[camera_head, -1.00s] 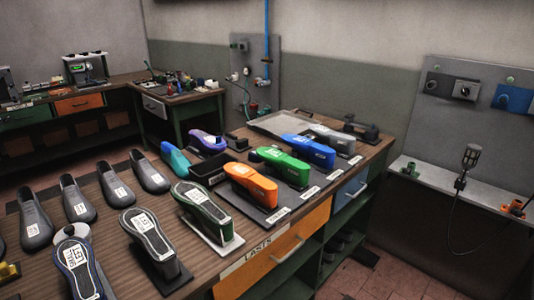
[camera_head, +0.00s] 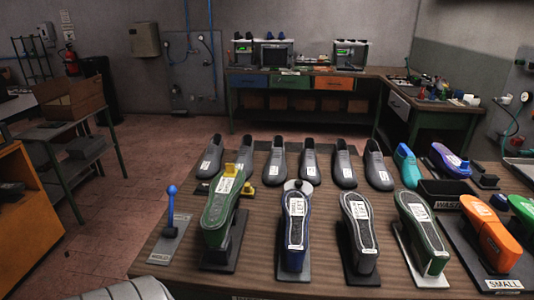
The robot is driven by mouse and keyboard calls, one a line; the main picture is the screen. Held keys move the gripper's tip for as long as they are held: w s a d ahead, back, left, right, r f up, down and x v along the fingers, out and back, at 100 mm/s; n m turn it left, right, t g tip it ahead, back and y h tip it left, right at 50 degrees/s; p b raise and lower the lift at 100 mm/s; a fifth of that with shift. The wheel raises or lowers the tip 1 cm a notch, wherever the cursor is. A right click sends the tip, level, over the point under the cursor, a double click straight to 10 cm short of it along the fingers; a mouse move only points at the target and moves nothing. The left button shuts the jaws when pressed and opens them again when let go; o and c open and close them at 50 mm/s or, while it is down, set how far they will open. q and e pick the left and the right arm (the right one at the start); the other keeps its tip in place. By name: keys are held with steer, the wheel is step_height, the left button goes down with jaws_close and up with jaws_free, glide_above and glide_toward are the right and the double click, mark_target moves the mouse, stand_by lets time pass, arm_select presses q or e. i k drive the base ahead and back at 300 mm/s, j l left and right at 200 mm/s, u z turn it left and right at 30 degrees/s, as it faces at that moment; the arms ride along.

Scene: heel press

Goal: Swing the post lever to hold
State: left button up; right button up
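A post lever (camera_head: 171,208) with a blue knob and blue shaft stands almost upright at the left front of the wooden table in the head view. Its dark foot sits on a small grey plate (camera_head: 163,246). A small label lies at the plate's front edge, but its word is too small to read surely. A green shoe form (camera_head: 220,208) stands on a dark plate just right of the lever, with yellow parts beside it.
Several more shoe forms, including a blue-edged one (camera_head: 295,222), fill the table (camera_head: 330,282) to the right. Grey shoes stand in a row behind. A side table with a cardboard box (camera_head: 69,99) is at the left. The floor (camera_head: 130,185) between is clear.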

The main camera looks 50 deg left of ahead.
mark_target(171, 191)
steer(key=u, duration=2.35)
steer(key=i+j+z, duration=0.15)
steer(key=j, duration=0.4)
steer(key=i+j+z, duration=0.2)
steer(key=j, duration=0.35)
steer(key=i+j+z, duration=0.15)
steer(key=i+j, duration=0.15)
steer(key=j, duration=0.35)
steer(key=i+j+z, duration=0.15)
steer(key=j, duration=0.45)
steer(key=i+j+z, duration=0.2)
steer(key=j, duration=0.4)
steer(key=j+z, duration=0.15)
steer(key=j, duration=0.5)
